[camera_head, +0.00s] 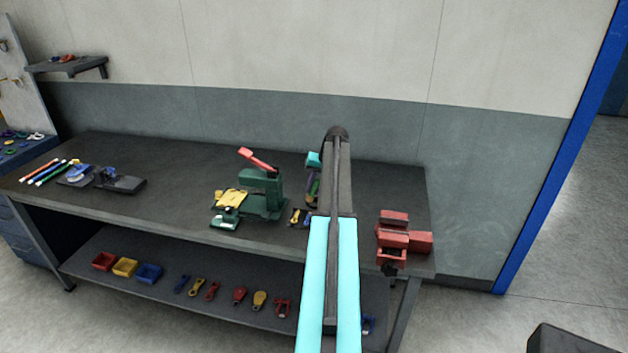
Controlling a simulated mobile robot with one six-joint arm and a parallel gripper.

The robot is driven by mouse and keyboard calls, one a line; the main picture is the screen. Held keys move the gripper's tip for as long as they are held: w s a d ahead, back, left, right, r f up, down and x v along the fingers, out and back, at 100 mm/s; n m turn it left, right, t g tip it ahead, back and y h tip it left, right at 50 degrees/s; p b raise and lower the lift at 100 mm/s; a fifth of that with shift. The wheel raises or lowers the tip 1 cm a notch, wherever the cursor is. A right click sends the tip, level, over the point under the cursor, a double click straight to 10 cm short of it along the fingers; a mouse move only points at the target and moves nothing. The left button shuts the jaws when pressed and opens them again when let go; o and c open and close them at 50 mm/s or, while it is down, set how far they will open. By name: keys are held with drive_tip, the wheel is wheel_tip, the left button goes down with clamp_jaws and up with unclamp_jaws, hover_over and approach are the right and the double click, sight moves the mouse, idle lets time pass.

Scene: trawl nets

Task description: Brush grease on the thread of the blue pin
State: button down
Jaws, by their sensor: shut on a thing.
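My arm rises through the middle of the view, with a cyan link below and a dark link above it. My gripper is not visible; the arm may be covering it. I cannot single out the blue pin or its thread. Small blue and yellow pieces (299,217) lie on the bench just left of my arm. Blue parts also show on two dark blocks (105,178) at the bench's left. I cannot make out a brush or a grease pot.
A bare stretch of bench lies left of the press.

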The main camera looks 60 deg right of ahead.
drive_tip(key=shift+r+p, duration=0.4)
drive_tip(key=shift+r, duration=1.05)
drive_tip(key=shift+w+a, duration=0.1)
drive_tip(key=shift+a, duration=0.05)
drive_tip(key=shift+w+a, duration=0.15)
drive_tip(key=shift+a, duration=0.05)
drive_tip(key=w+a+f+n+y+b, duration=0.15)
drive_tip(key=w+a, duration=0.35)
drive_tip(key=a, duration=0.7)
drive_tip(key=w+a+n+b, duration=0.25)
drive_tip(key=w+a, duration=0.35)
drive_tip(key=a, duration=0.6)
drive_tip(key=w+a+f+n+y+b, duration=0.1)
drive_tip(key=w+a+n+b, duration=0.3)
drive_tip(key=a, duration=0.8)
drive_tip(key=s+a+f+n+g+b, duration=0.1)
drive_tip(key=a+b, duration=0.1)
drive_tip(key=a, duration=1.5)
drive_tip(key=s+a+f+n+g+y+b, duration=0.1)
drive_tip(key=a+f+n+b, duration=0.1)
drive_tip(key=a, duration=1.5)
drive_tip(key=shift+s+b, duration=0.25)
drive_tip(key=shift+b, duration=0.15)
